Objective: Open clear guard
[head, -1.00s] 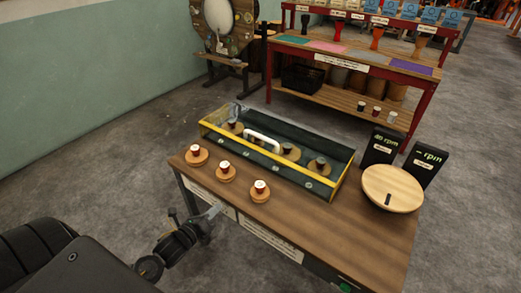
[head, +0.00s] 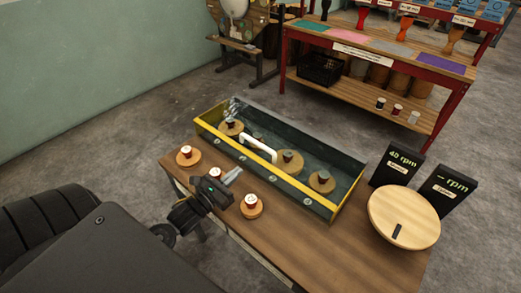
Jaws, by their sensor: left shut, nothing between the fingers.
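The clear guard (head: 258,174) is a see-through cover with yellow edging over a dark box on the wooden bench. A white handle (head: 258,147) runs along its middle. The cover appears closed, and several round wooden pieces with small dark-topped cups show beneath it. My left gripper (head: 233,176) is shut and empty. It is over the bench in front of the guard, below and left of the handle, apart from the handle. It partly hides the middle of three cups on wooden discs. My right gripper is not in view.
Cups on discs stand left (head: 188,156) and right (head: 251,206) of my gripper. A round wooden disc (head: 404,218) and two rpm displays (head: 398,166) are at the bench's right. A red-framed table (head: 375,69) stands behind. Bare bench lies front right.

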